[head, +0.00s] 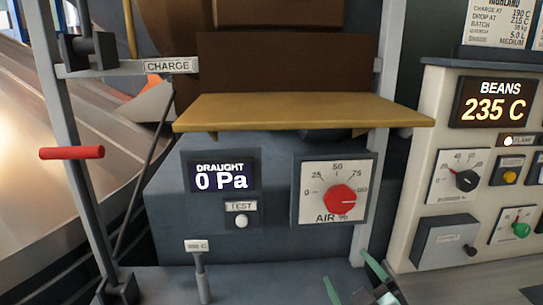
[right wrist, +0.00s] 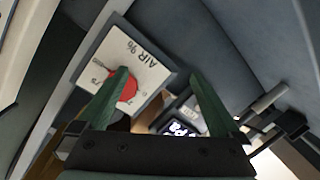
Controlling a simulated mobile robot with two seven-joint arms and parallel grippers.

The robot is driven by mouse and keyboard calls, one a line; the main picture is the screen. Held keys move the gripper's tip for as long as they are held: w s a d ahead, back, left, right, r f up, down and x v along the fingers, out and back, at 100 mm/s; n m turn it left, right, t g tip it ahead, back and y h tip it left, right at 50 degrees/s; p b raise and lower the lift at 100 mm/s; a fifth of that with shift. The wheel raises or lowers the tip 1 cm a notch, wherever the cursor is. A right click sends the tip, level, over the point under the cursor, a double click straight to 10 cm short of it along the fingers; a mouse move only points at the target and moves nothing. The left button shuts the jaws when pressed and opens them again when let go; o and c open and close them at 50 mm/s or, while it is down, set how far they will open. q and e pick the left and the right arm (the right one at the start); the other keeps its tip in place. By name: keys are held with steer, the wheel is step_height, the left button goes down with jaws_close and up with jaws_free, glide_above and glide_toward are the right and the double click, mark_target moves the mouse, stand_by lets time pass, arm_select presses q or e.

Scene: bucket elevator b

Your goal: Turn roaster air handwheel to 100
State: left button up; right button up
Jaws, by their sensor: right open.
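The red air handwheel (head: 341,199) sits on a white square dial plate (head: 308,209) marked AIR % with a scale from 0 to 100. Its pale pointer line is turned to the right, close to the 100 mark. My right gripper (head: 351,277) is at the bottom of the head view, below the dial, open and empty. In the right wrist view the handwheel (right wrist: 129,88) shows behind the left finger, which partly covers it; the gripper (right wrist: 158,74) is apart from it as far as I can tell. My left gripper is not in view.
A draught display (head: 221,178) reads 0 Pa, with a white TEST button (head: 241,221) below. A yellowish shelf (head: 300,111) juts out above the dial. A small lever (head: 201,275) stands lower left. A control panel (head: 427,115) with a 235 C beans display is at right.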

steer(key=s+f+m+g, duration=0.15)
steer(key=s+f, duration=0.25)
steer(key=f, duration=0.6)
steer(key=s+f+m+g, duration=0.1)
steer(key=s+f+g, duration=0.25)
steer(key=f, duration=0.65)
steer(key=s+f+m+g+y, duration=0.1)
steer(key=s+f+m, duration=0.2)
steer(key=s+f, duration=0.9)
steer(key=shift+s+a+m+g, duration=0.35)
steer(key=shift+s+g, duration=0.05)
steer(key=shift+s, duration=0.7)
steer(key=shift+f, duration=0.1)
